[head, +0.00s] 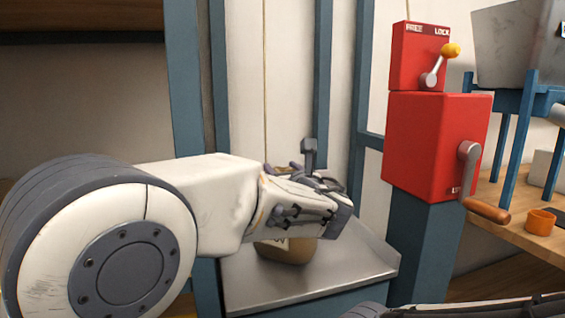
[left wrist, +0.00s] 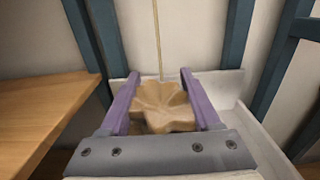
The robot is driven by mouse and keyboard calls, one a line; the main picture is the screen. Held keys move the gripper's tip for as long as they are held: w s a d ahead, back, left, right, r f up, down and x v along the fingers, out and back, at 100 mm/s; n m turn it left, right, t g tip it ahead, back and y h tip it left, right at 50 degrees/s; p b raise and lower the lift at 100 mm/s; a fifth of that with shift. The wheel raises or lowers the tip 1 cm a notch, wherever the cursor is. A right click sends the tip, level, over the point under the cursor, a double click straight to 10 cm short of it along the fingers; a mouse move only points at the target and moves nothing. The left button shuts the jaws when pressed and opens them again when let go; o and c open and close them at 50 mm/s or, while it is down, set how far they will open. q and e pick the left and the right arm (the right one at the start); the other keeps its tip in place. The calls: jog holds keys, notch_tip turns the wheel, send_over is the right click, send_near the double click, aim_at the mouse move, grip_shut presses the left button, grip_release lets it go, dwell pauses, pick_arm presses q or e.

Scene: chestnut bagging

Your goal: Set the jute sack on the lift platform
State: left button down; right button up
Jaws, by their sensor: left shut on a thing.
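The jute sack (head: 285,251) is a tan-brown bag whose lower part shows below my left gripper (head: 318,200) in the head view. In the left wrist view its gathered, folded top (left wrist: 163,103) lies between the two purple fingers of the left gripper (left wrist: 160,88), which is shut on it. The lift platform (head: 325,282) is a grey metal plate inside a blue frame. The sack's bottom is over the platform; I cannot tell whether it touches. My gripper and forearm hide the upper sack in the head view. My right gripper is not in view.
A red lock box (head: 437,145) with a yellow-knobbed lever (head: 441,65) and a wooden-handled crank (head: 487,210) stands right of the platform. A wooden table (head: 510,208) with an orange ring (head: 541,220) is at the far right. Blue posts (head: 322,70) rise behind the platform.

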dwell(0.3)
pick_arm(q)
jog(key=shift+f, duration=0.15)
jog(key=shift+c, duration=0.5)
grip_release()
jog(key=shift+f, duration=0.15)
jog(key=shift+s+r, duration=0.1)
jog(key=shift+r, duration=0.1)
jog(key=v, duration=1.2)
jog(key=shift+b, duration=0.4)
jog(key=shift+f, duration=0.1)
